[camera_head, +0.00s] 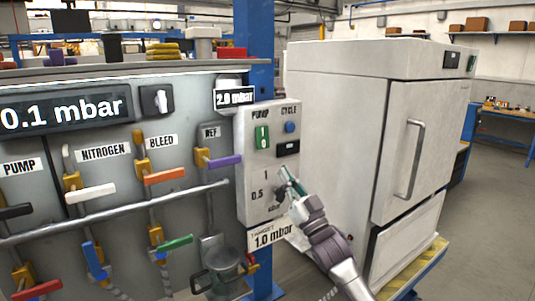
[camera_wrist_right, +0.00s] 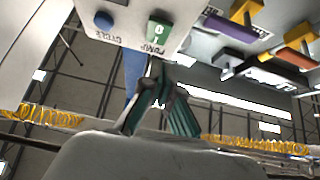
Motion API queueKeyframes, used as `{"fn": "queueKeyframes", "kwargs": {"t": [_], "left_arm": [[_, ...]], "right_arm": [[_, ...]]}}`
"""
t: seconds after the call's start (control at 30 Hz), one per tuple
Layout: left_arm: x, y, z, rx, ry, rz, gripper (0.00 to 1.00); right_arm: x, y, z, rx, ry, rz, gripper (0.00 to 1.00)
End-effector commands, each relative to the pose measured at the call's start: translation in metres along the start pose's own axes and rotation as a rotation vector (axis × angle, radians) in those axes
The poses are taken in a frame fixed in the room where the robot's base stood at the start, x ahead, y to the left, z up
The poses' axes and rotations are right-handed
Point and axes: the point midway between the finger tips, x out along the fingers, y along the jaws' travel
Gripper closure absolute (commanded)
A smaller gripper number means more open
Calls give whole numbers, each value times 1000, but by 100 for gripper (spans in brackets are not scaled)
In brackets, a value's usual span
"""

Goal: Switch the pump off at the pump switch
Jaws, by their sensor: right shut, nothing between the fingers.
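The pump switch (camera_head: 262,137) is a green rocker under the word PUMP, at the upper left of the white control box (camera_head: 245,190). Whether it is tipped to on or off is too small to tell. In the right wrist view the box appears upside down, with the green pump switch (camera_wrist_right: 158,31) near the top. My right gripper (camera_head: 287,182) is shut and empty, in front of the lower part of the box, below and right of the switch. Its greenish fingers (camera_wrist_right: 163,108) also show in the wrist view, apart from the switch. My left gripper is not in view.
A blue CYCLE button (camera_head: 290,127) and a small black display (camera_head: 288,149) sit beside the switch. A panel with coloured valve handles (camera_head: 165,176) and a horizontal rail (camera_head: 120,213) stands left. A large white oven-like cabinet (camera_head: 335,120) stands right.

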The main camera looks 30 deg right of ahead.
Motion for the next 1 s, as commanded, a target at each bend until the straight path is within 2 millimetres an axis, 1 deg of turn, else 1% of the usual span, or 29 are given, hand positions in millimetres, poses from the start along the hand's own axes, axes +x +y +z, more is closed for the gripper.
{"fn": "queueKeyframes", "kwargs": {"t": [0.03, 0.2, 0.27, 0.3, 0.53, 0.7, 1.0], "left_arm": [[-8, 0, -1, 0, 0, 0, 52], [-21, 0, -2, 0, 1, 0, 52], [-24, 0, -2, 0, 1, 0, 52], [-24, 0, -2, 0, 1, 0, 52], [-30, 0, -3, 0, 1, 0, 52], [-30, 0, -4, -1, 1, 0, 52], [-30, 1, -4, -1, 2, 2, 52]], "right_arm": [[16, 0, -5, 0, 3, 1, 100], [54, 0, -5, 1, 3, 0, 100], [64, 0, -3, 1, 1, 1, 100], [66, 0, 6, 3, -3, 2, 100], [81, 0, 23, 0, -1, 1, 100], [85, 0, 28, 0, -1, 0, 100], [85, 0, 28, 0, 0, 0, 100]]}}
